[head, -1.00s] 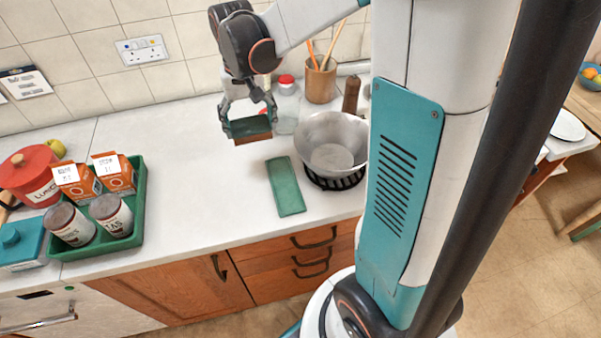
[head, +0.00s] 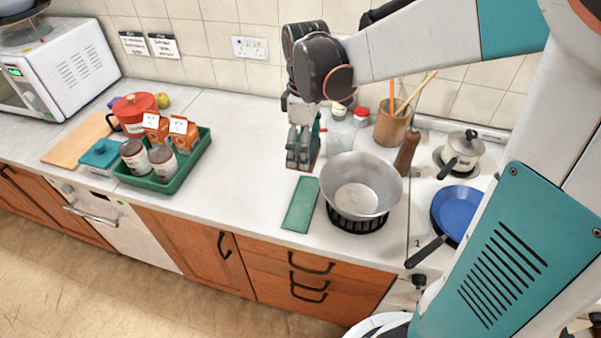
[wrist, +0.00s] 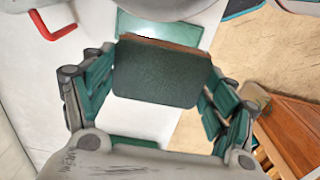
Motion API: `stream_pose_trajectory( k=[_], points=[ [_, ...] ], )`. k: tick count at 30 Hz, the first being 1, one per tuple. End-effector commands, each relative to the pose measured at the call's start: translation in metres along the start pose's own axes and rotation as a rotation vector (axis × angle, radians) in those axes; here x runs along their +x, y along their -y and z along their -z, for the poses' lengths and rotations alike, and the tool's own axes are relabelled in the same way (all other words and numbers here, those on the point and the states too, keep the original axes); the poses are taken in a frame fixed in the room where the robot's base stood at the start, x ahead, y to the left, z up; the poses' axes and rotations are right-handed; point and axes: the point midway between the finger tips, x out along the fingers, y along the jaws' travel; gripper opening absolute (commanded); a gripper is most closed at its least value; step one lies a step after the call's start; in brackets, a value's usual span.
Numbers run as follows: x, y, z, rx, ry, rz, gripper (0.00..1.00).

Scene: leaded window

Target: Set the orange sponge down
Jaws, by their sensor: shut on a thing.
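The orange sponge, with a dark green scouring face, is held in my gripper (head: 302,150). In the wrist view the sponge (wrist: 155,73) fills the space between the fingers, its green face towards the camera and a thin orange edge showing. In the head view only narrow orange edges of the sponge (head: 299,168) show. A flat green mat (head: 300,206) lies on the white counter (head: 237,185) just in front of the gripper; a green mat also shows beyond the sponge in the wrist view (wrist: 140,27). I cannot tell whether the sponge touches the counter.
A metal colander or bowl (head: 362,188) on a black stand is close right of the mat. Jars and a utensil pot (head: 390,128) stand behind. A green tray (head: 195,158) with cartons and cans is at left. The counter between tray and mat is clear.

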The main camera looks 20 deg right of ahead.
Motion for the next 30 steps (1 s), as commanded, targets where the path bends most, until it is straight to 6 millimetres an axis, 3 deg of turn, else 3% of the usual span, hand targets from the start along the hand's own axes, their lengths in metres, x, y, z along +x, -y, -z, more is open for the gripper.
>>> stream_pose_trajectory(
  k=[3, 15, 25, 30],
  points=[
    [0.034, -0.001, 0.0, 0.001, 0.0, 0.0, 0.59],
    [0.123, -0.001, 0.0, 0.003, 0.0, 0.0, 0.59],
    [0.148, -0.001, 0.0, 0.004, 0.0, 0.0, 0.59],
    [0.174, -0.002, 0.0, 0.004, 0.0, 0.0, 0.59]
  ],
)
